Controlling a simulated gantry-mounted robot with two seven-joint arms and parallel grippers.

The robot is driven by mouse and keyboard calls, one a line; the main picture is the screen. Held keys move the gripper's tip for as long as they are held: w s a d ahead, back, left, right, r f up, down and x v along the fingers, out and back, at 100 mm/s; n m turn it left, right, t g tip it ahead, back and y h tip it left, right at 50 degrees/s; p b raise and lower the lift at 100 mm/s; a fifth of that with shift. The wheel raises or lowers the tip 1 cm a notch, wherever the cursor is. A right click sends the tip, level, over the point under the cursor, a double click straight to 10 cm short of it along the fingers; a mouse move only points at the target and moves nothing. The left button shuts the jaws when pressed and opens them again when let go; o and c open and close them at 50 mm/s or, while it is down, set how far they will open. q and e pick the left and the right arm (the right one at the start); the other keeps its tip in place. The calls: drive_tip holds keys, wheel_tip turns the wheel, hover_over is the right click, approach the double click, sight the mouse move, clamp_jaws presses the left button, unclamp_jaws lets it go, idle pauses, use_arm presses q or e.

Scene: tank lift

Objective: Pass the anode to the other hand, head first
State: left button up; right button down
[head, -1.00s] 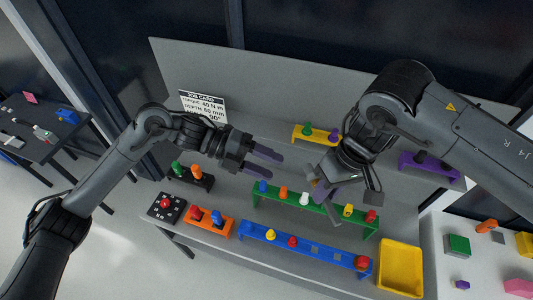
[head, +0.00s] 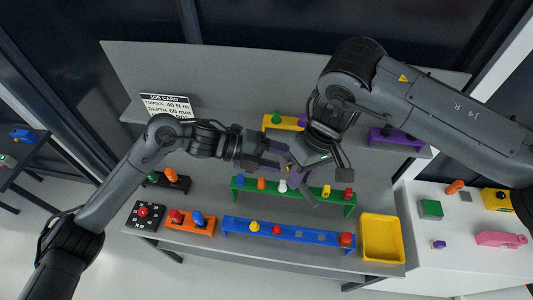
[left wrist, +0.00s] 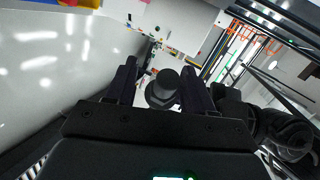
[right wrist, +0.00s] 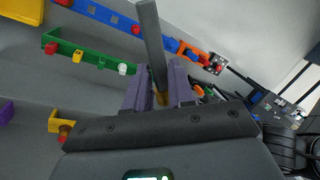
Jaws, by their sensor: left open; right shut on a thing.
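The anode shows in the right wrist view as a long grey rod (right wrist: 152,45) with a brass-coloured part at its lower end. My right gripper (right wrist: 160,80) is shut on it near that brass part. In the left wrist view a dark round end (left wrist: 161,89) shows between the fingers of my left gripper (left wrist: 158,78), which is open. In the head view my left gripper (head: 278,156) points right, close to my right gripper (head: 297,172). Much of the anode is hidden there, and I cannot tell whether the left fingers touch it.
Below the grippers are a green rack (head: 307,194) and a blue rack (head: 289,235) with coloured pegs. A yellow tray (head: 381,262) stands at the right. A yellow rack (head: 283,123) and a purple rack (head: 398,141) sit behind. A job card (head: 166,105) stands at the back left.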

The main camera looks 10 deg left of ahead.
use_arm(q)
drive_tip(key=shift+d+f, duration=0.2)
drive_tip(key=shift+d, duration=0.35)
drive_tip(key=shift+a+f, duration=0.1)
drive_tip(key=shift+f, duration=0.05)
clamp_jaws()
use_arm(e)
drive_tip(key=shift+r, duration=0.1)
drive_tip(key=c, duration=1.2)
unclamp_jaws()
drive_tip(key=o, duration=0.3)
